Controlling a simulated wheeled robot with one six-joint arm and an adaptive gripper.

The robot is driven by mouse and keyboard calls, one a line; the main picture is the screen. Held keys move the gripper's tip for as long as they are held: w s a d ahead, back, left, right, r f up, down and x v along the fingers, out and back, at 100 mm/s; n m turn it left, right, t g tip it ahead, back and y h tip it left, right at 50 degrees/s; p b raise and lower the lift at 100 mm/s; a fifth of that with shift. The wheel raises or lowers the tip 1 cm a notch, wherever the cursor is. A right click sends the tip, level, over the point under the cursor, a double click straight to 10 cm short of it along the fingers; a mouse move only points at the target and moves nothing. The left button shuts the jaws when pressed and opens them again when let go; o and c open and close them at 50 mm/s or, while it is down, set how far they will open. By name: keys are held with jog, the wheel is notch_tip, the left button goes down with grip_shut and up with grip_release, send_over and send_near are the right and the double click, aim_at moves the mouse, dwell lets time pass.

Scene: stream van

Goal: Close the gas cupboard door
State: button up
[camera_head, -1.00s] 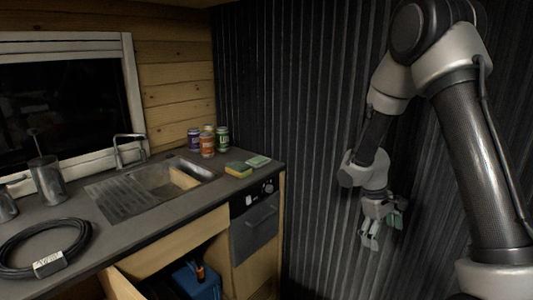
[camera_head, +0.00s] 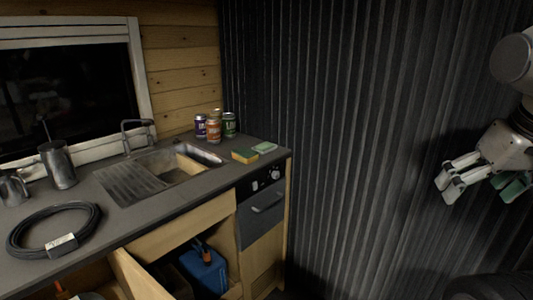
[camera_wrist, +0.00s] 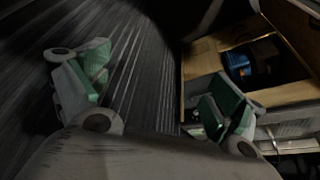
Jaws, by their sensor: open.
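The gas cupboard (camera_head: 232,292) stands open under the counter, with a blue gas bottle (camera_head: 205,272) inside. Its pale wooden door (camera_head: 133,272) stands swung out on the left of the opening, its lower part cut off by the picture edge. My gripper (camera_head: 476,186) is open and empty at the far right, in front of the dark ribbed wall and well away from the door. In the wrist view the fingers of my gripper (camera_wrist: 152,92) are spread, with the open cupboard and blue bottle (camera_wrist: 238,63) beyond the right finger.
The counter (camera_head: 150,215) holds a coiled black cable (camera_head: 55,230), metal mugs (camera_head: 58,165), several cans (camera_head: 214,130) and sponges (camera_head: 245,156) around the sink. A dark appliance (camera_head: 262,212) sits right of the cupboard.

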jog(key=shift+d+r, duration=0.1)
jog(key=c, duration=1)
jog(key=w+a+f+g, duration=0.1)
jog(key=a+f, duration=0.1)
jog(key=w+a+f+n+g, duration=0.1)
jog(key=f, duration=0.1)
jog(key=w+a+f+n+g, duration=0.1)
jog(key=a+f, duration=0.1)
jog(key=shift+w+a+f+g, duration=0.2)
jog(key=shift+w+a+g, duration=0.1)
jog(key=shift+w+g, duration=0.1)
grip_shut()
jog(key=s+a+f+m+g+y, duration=0.1)
jog(key=a+f+m+g+y, duration=0.25)
jog(key=a+f, duration=1.2)
jog(key=s+a+f+m+g+y, duration=0.15)
jog(key=a+f+m+g, duration=0.3)
jog(key=a+f, duration=1.15)
jog(key=s+a+f, duration=0.3)
jog(key=s+a, duration=0.5)
jog(key=a, duration=0.1)
jog(key=shift+s+f+m, duration=0.15)
jog(key=shift+f+m, duration=0.05)
jog(key=shift+m, duration=0.2)
